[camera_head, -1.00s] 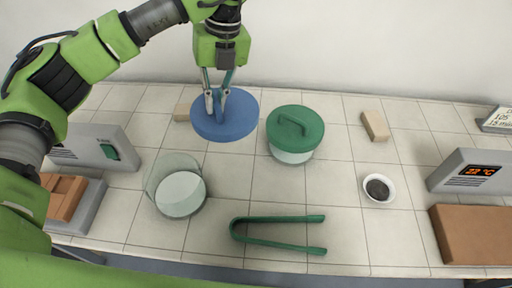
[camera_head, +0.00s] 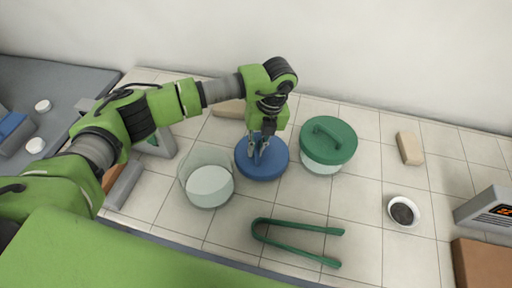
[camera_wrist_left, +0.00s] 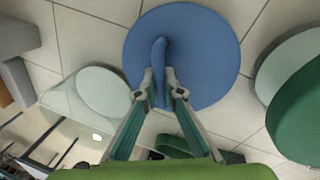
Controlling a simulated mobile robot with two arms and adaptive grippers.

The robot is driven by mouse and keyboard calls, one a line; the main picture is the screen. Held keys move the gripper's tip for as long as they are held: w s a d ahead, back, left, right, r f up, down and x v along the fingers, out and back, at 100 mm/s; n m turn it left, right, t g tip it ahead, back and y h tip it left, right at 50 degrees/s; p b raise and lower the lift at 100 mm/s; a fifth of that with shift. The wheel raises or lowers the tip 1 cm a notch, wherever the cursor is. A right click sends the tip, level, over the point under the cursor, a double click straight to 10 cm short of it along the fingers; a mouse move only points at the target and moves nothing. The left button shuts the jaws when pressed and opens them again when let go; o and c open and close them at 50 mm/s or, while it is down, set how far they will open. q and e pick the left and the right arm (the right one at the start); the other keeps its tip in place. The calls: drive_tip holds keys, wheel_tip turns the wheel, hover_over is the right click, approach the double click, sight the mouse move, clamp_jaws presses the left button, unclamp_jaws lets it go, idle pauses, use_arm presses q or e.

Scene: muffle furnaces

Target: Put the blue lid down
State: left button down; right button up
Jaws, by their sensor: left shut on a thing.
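The blue lid (camera_head: 264,166) is a round disc with a raised handle. It is at the middle of the tiled table, between the open glass jar (camera_head: 209,186) and the jar with the green lid (camera_head: 328,141). My left gripper (camera_head: 260,155) is above it, shut on its handle. In the left wrist view the fingertips (camera_wrist_left: 159,84) pinch the handle from both sides, and the blue lid (camera_wrist_left: 205,55) looks flat. I cannot tell whether it touches the table. My right gripper is not in view.
Green tongs (camera_head: 298,240) lie in front. A small bowl of dark stuff (camera_head: 403,211) and a beige block (camera_head: 409,148) are to the right. Another beige block (camera_head: 228,108) lies behind the lid. A furnace (camera_head: 487,211) stands at the right edge.

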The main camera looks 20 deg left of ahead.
use_arm(q)
drive_tip(key=shift+f, duration=0.45)
drive_tip(key=shift+f, duration=0.1)
drive_tip(key=shift+f, duration=0.15)
drive_tip(key=c, duration=2.2)
unclamp_jaws()
drive_tip(key=shift+o, duration=0.2)
